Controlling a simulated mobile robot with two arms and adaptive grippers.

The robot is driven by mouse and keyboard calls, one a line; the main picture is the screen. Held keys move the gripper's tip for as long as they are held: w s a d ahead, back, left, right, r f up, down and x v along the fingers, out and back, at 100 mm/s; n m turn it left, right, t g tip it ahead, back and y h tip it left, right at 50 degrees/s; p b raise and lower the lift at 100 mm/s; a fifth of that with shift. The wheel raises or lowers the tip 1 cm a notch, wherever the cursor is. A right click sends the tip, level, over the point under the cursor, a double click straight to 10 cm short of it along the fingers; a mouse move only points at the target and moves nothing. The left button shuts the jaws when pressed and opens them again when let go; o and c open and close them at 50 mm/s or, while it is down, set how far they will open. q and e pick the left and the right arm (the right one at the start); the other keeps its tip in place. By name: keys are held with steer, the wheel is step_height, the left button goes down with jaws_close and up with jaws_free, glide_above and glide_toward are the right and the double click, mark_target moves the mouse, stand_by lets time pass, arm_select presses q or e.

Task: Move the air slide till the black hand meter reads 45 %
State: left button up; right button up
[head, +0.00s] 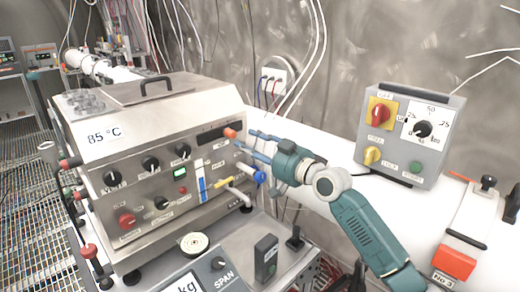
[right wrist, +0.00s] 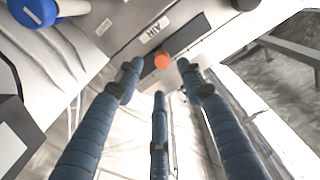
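The air slide is a dark slot with an orange knob (head: 230,133) at the right end of the machine's sloped front. In the right wrist view the orange knob (right wrist: 162,61) sits beside an AIR label. My right gripper (head: 249,143) reaches in from the right. Its three blue fingers (right wrist: 158,75) are spread, with the knob just beyond and between the tips; contact cannot be told. A white dial (head: 428,124) with a black centre and a 25-50-75 scale is on the grey box at right. I cannot tell if it is the black hand meter. My left gripper is not in view.
A blue-ended part (head: 258,177) sticks out just below my right gripper. A round gauge (head: 193,243) and a scale panel stand in front. The grey box (head: 390,150) rests on the white ledge.

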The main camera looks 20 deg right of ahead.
steer(key=v, duration=0.4)
stand_by(0.5)
